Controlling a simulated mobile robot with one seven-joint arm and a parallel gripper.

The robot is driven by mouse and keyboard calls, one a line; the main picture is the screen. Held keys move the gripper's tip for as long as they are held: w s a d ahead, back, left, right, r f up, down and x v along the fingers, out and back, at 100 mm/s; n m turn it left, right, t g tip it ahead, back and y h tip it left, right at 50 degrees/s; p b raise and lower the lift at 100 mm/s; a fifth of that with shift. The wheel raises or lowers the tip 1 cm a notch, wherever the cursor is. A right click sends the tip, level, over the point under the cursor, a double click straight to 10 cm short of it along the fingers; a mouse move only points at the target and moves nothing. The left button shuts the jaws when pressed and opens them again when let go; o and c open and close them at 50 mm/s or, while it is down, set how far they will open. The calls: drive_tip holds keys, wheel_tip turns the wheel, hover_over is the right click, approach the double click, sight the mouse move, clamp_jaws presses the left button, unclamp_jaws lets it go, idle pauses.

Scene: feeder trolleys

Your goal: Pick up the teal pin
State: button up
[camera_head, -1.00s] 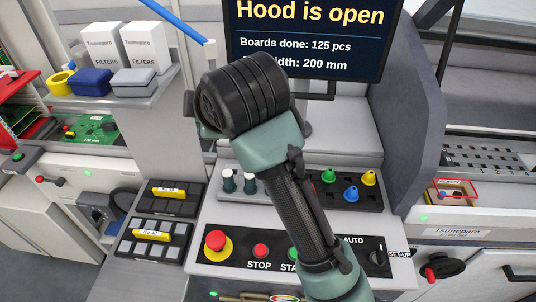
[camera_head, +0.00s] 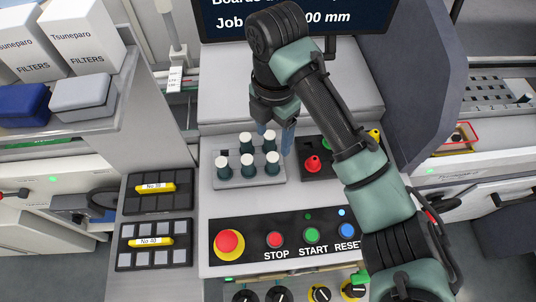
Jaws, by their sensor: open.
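Several dark teal pins with white tops stand upright in a light grey tray (camera_head: 225,183) on the console; one teal pin (camera_head: 247,167) is in the front row. My gripper (camera_head: 275,141) points down at the back right of this tray, with its bluish fingers apart. The fingers are close to the back right pin (camera_head: 269,143) in the picture; I cannot tell the height between them. Nothing shows held in the fingers.
A black tray (camera_head: 318,173) with a red pin (camera_head: 312,164) and others stands right of the grey tray, partly hidden by my arm. The button panel (camera_head: 255,250) lies in front. Two black boxes (camera_head: 158,205) with yellow labels stand left. A screen (camera_head: 225,25) is behind.

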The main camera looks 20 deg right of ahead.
sight(273, 156)
drive_tip(key=f, duration=0.3)
drive_tip(key=f+b, duration=0.1)
drive_tip(key=shift+s+f, duration=0.25)
drive_tip(key=shift+w+f+p, duration=0.15)
drive_tip(key=shift+f+p, duration=0.65)
drive_tip(key=shift+f, duration=2.15)
clamp_jaws()
